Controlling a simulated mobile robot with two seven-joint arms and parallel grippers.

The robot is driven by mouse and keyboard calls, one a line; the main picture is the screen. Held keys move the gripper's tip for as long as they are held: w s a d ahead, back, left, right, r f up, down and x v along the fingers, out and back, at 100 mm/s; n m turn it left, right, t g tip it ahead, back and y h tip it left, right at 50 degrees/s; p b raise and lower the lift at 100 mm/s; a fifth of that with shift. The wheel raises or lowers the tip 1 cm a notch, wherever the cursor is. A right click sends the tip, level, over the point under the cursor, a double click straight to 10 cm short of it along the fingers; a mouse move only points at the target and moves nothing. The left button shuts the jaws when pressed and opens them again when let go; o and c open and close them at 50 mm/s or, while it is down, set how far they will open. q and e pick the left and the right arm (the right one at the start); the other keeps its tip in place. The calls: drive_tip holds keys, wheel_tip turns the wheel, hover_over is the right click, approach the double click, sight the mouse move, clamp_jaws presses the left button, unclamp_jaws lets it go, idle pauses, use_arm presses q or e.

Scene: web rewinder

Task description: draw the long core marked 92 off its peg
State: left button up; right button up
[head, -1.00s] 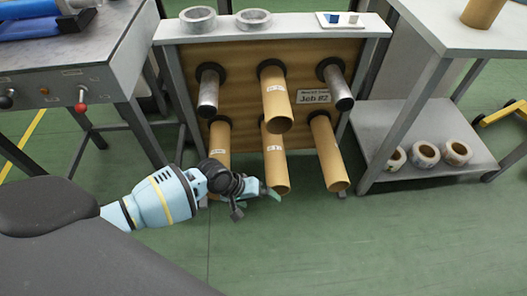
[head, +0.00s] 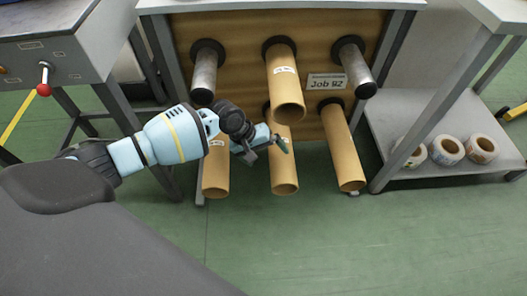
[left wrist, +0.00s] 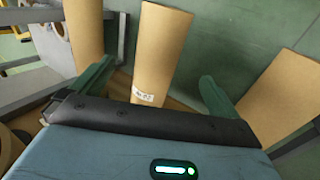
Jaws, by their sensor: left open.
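Several long brown cardboard cores hang from pegs on a rack. The lower middle core (head: 284,178) slants down toward me, its upper part partly hidden by my left gripper (head: 268,147). In the left wrist view this core (left wrist: 162,50) stands between the two green fingers, with a small label whose print seems to end in 2 but is too small to read surely. The left gripper is open, with a finger on each side of the core and visible gaps. Neighbouring cores are the lower left (head: 216,178), lower right (head: 343,150) and upper middle (head: 286,85). My right gripper is out of view.
Two bare metal pegs, left (head: 204,75) and right (head: 356,70), stick out in the upper row. A "Job" sign (head: 327,82) is on the backboard (head: 315,55). A shelf (head: 400,120) with several rolls stands right. The green floor in front is clear.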

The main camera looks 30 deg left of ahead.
sight(278, 166)
use_arm(q)
drive_tip(key=b+x, duration=0.4)
drive_tip(key=x, duration=0.1)
drive_tip(key=shift+w+d+f+b, duration=0.1)
drive_tip(key=shift+f+b, duration=0.3)
drive_tip(key=shift+w+d+f, duration=0.2)
drive_tip(key=shift+d+f, duration=0.15)
drive_tip(key=shift+f, duration=0.25)
drive_tip(key=b+x, duration=0.1)
drive_tip(key=x, duration=0.1)
drive_tip(key=shift+d+f+b, duration=0.1)
drive_tip(key=shift+f+b, duration=0.15)
drive_tip(key=shift+b, duration=0.05)
drive_tip(key=shift+b+x, duration=0.4)
drive_tip(key=shift+x, duration=0.4)
drive_tip(key=shift+w+f, duration=0.1)
drive_tip(key=shift+w, duration=0.05)
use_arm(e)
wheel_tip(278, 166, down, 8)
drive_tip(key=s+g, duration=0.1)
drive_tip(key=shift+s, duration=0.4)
use_arm(q)
drive_tip(key=c, duration=1.2)
drive_tip(key=shift+c, duration=0.5)
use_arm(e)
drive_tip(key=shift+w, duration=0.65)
